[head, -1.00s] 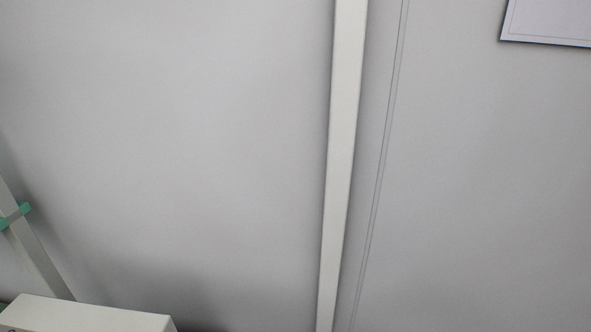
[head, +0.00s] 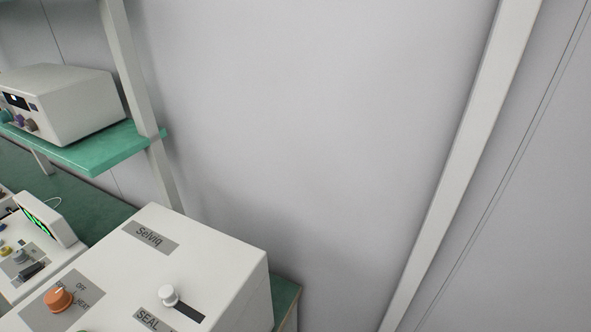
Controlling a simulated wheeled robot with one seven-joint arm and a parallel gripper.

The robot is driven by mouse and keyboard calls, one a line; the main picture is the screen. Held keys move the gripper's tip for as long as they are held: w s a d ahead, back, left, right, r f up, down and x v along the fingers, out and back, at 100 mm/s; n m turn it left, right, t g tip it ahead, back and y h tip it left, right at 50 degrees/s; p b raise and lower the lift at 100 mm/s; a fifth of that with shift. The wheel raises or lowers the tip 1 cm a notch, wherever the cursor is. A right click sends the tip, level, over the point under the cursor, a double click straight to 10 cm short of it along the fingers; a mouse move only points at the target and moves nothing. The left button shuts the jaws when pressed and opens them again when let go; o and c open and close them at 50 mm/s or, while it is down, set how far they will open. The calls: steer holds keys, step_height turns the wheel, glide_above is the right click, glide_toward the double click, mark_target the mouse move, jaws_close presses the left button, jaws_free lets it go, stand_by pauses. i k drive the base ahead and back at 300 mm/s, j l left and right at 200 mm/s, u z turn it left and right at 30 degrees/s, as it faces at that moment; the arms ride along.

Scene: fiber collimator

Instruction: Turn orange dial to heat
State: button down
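The orange dial (head: 59,299) sits on a grey label plate on top of a white box (head: 196,252) marked "Selviq", at the lower left of the head view. The plate's lettering includes "OFF"; other words are partly covered by the dial, and I cannot tell where the dial points. A white knob on a dark slot (head: 187,311) is to its right, by a "SEAL" label. My gripper is not in view.
A green shelf (head: 112,150) at the left carries another white device (head: 75,104). A device with a green-traced screen (head: 41,220) stands left of the white box on a green bench. A pale post (head: 462,160) runs up the grey wall.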

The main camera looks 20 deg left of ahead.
mark_target(58, 300)
steer(key=j+u, duration=0.15)
steer(key=u, duration=1.2)
steer(key=k+l+z, duration=0.15)
steer(key=l, duration=1.05)
steer(key=i, duration=0.05)
